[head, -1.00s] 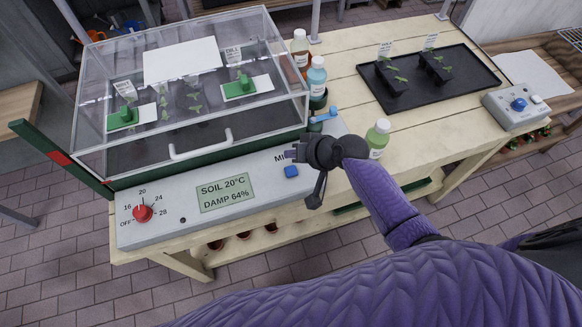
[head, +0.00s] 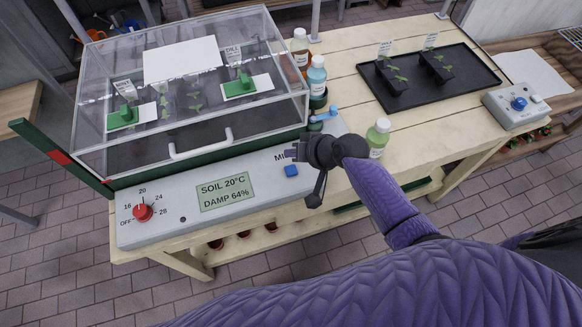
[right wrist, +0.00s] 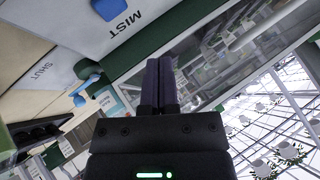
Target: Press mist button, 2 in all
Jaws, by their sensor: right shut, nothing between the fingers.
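The blue mist button (head: 291,171) sits on the grey control panel (head: 255,205) of the propagator, below the partly covered MIST label. The button and the full MIST label also show at the top of the right wrist view (right wrist: 106,8). My right gripper (head: 290,154) is shut and empty. In the head view it appears just above the button, over the label, apart from the button. In the right wrist view its closed fingers (right wrist: 160,80) point toward the clear cover's edge, with the button off to their upper left. My left gripper is not in view.
The clear-lidded propagator (head: 190,95) with a white handle stands behind the panel. A blue lever (head: 326,114), bottles, including a green one (head: 378,138), and a black seedling tray (head: 430,78) are to the right. A red dial (head: 142,213) is at the panel's left. A second box has a blue knob (head: 519,103).

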